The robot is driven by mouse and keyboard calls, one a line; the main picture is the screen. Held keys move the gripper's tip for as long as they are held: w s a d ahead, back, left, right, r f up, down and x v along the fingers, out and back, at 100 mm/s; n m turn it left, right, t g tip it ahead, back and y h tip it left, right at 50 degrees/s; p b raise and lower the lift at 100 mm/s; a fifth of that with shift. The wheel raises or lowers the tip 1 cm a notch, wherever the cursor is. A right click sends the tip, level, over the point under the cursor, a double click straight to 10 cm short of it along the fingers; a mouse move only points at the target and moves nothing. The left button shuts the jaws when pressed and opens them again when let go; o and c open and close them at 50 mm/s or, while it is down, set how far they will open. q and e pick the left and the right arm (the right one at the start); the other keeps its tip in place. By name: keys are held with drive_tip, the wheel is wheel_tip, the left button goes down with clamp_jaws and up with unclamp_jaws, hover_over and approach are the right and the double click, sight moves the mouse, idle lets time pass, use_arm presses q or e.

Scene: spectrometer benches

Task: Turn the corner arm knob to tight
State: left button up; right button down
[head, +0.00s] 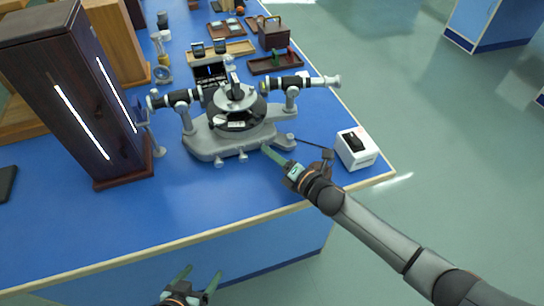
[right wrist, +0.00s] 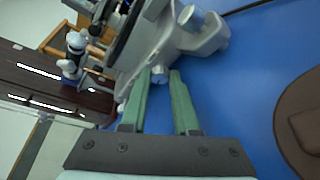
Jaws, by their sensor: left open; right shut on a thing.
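The grey spectrometer (head: 235,125) stands on the blue bench, with a round black centre and two black telescope tubes. My right gripper (head: 266,150) reaches its near right edge. In the right wrist view its green fingers (right wrist: 163,82) are closed around a small light grey knob (right wrist: 159,74) under the base rim. In the head view the fingers hide this knob. I cannot read the knob's turn or tightness. Other small knobs (head: 219,161) stick out along the front edge. My left gripper (head: 199,278) is open and empty, low in front of the bench.
A dark wooden lamp housing (head: 70,95) with lit slits stands to the left. Wooden trays (head: 275,64) lie behind. The blue bench front (head: 120,215) is clear.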

drive_tip(key=shift+f+m+b, duration=0.1)
drive_tip(key=shift+m+b, duration=0.2)
drive_tip(key=shift+m, duration=0.2)
drive_tip(key=shift+y, duration=0.3)
drive_tip(key=c, duration=0.7)
unclamp_jaws()
drive_tip(key=shift+o, duration=0.2)
drive_tip(key=v, duration=1.2)
drive_tip(key=shift+s+d, duration=0.15)
drive_tip(key=shift+s, duration=0.1)
